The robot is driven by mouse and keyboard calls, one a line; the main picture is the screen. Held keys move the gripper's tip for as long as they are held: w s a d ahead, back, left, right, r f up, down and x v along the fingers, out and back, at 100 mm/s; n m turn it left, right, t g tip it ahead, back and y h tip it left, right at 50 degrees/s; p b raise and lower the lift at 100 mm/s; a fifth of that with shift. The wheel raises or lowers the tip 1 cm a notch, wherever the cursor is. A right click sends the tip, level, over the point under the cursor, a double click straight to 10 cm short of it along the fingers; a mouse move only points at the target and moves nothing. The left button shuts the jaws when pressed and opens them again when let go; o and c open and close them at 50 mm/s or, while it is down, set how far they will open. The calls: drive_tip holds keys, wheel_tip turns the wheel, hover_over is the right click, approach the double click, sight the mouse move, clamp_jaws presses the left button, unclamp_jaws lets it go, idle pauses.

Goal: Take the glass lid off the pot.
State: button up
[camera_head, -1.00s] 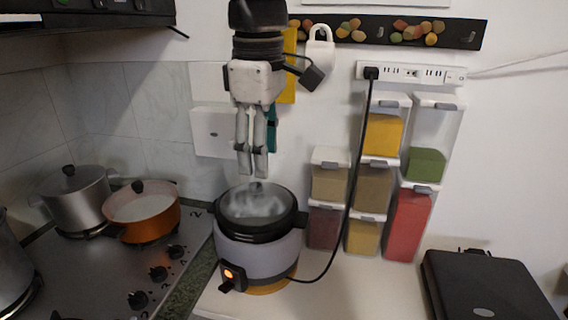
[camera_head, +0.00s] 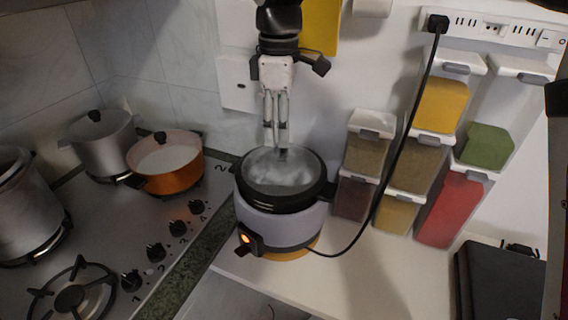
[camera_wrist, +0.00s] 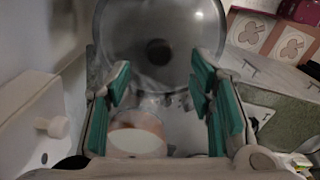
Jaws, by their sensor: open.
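The pot is a lilac electric cooker (camera_head: 270,230) with a black rim, side handles and a lit orange switch, standing on the counter. Its glass lid (camera_head: 262,172) lies on top, with a small dark knob at its middle. My gripper (camera_head: 281,148) points down at the knob, its fingertips close above or beside it; I cannot tell whether they touch it. In the wrist view, the round lid (camera_wrist: 125,35) and its dark knob (camera_wrist: 159,52) lie ahead of the open teal-padded fingers (camera_wrist: 163,85). Nothing is between the fingertips.
An orange pot (camera_head: 170,168) and a silver pot (camera_head: 103,145) stand on the stove at left. Spice dispensers (camera_head: 440,105) line the wall at right. A black cord (camera_head: 400,150) runs from the power strip (camera_head: 490,30) to the cooker. A black box (camera_head: 495,285) sits at front right.

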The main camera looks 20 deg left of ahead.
sight(281, 149)
drive_tip(key=shift+d+f+p, duration=0.1)
drive_tip(key=shift+f+p, duration=0.45)
drive_tip(key=shift+f, duration=2.4)
drive_tip(key=shift+c, duration=0.5)
clamp_jaws()
